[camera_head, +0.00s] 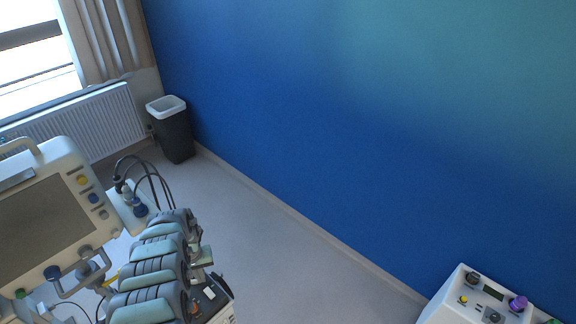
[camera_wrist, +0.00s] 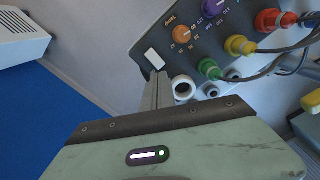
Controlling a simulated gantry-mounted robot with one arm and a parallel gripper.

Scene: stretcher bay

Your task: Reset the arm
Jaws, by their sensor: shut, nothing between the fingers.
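My gripper (camera_wrist: 158,92) shows in the wrist view as a narrow grey metal pair of fingers, shut and empty, standing out beyond its pale green housing (camera_wrist: 200,150). The housing has a dark edge and a small lit strip. The fingers point at a dark control panel with coloured knobs and plugs; whether they touch it I cannot tell. In the head view my teal and grey arm is bent at the lower left, beside a monitor. The fingers cannot be clearly made out there.
The control panel (camera_wrist: 206,45) has cables on its right. In the head view a monitor (camera_head: 45,228) stands close left of my arm. A bin (camera_head: 172,132) stands by the blue wall, and a white device (camera_head: 470,305) is lower right. The floor (camera_head: 300,262) between is clear.

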